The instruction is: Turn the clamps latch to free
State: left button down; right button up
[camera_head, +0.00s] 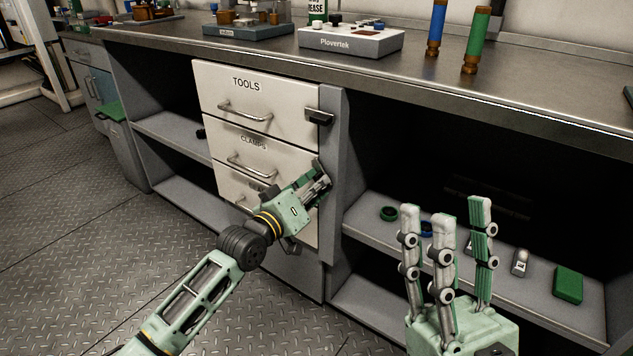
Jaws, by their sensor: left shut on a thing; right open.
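The clamps drawer (246,152) is the middle of a white drawer stack, below the drawer marked TOOLS (255,98). It looks closed, and its bar handle (251,164) is free. My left gripper (320,178) is at the right edge of the clamps drawer, by the frame post. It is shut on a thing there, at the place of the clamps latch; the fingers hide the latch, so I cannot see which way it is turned. The tools drawer's dark latch (319,116) shows above, lying across the drawer edge. My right gripper (446,212) is open and empty, fingers upward, before the right-hand shelf.
The grey frame post (336,225) stands right of the drawers. A Plovertek box (350,41) and two cylinders stand on the worktop. The floor in front is clear.

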pick_arm(q)
jog(key=shift+s+d+m+p, duration=0.15)
jog(key=shift+m+p, duration=0.85)
jog(key=shift+m, duration=0.95)
jog(key=shift+d+m+p, duration=0.1)
jog(key=shift+m+p, duration=0.9)
jog(key=shift+m, duration=0.95)
pick_arm(e)
jog(key=w+f+g+h, duration=0.2)
jog(key=w+f+g, duration=0.3)
jog(key=f, duration=0.3)
jog(key=w+f+g+h, duration=0.2)
jog(key=w+f+g, duration=0.3)
jog(key=f, duration=0.3)
jog(key=shift+w+a+f+g, duration=0.2)
jog(key=shift+a+f+g, duration=0.15)
jog(key=shift+g, duration=0.25)
pick_arm(q)
jog(key=c, duration=1.8)
grip_release()
jog(key=shift+o, duration=0.2)
